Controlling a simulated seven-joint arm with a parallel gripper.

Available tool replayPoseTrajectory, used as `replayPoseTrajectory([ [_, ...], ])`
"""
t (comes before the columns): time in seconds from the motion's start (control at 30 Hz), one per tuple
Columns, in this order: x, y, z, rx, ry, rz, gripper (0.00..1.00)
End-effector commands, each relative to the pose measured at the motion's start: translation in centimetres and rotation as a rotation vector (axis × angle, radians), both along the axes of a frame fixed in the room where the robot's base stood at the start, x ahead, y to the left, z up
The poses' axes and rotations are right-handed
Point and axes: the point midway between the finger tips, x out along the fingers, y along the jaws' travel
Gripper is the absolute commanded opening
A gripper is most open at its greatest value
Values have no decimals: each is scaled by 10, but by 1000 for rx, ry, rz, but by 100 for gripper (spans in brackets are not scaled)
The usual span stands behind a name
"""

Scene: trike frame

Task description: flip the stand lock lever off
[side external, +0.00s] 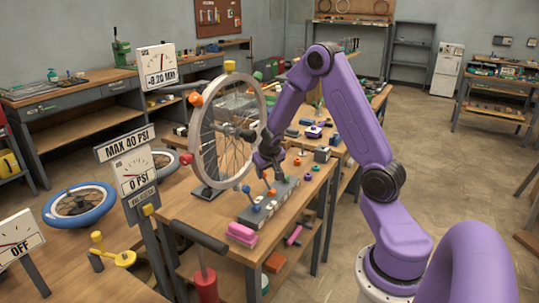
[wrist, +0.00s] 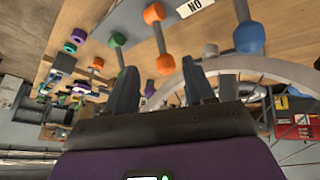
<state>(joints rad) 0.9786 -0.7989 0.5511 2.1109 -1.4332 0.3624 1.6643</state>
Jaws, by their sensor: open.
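A grey panel (side external: 268,203) with several colored levers lies on the wooden bench; which one is the stand lock lever, I cannot tell. A lever with an orange knob (side external: 272,192) stands just below my gripper (side external: 268,172), and one with a blue knob (side external: 246,189) stands to its left. In the wrist view my gripper (wrist: 160,82) is open, its fingers apart with nothing between them. A lever with orange ends (wrist: 160,38) lies ahead of the gap between the fingers, apart from them. A green-ended lever (wrist: 117,45) and a large blue lever (wrist: 249,36) flank it.
A spoked wheel (side external: 192,130) on a stand rises beside my gripper, with colored knobs around its rim. A pink block (side external: 242,233) lies near the panel's front end. A red pump (side external: 205,284) and gauge signs (side external: 135,172) stand at the front. Small parts lie behind the panel.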

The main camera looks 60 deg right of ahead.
Motion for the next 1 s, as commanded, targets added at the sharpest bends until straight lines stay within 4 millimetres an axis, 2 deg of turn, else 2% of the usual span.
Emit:
replayPoseTrajectory([
  [0.2, -10, 13, 29, 0, -5, -1, 53],
  [0.6, -27, 35, 74, -2, -5, -1, 53],
  [0.8, -33, 41, 86, 0, -2, -3, 53],
  [1.0, -34, 43, 88, 0, 1, -2, 53],
])
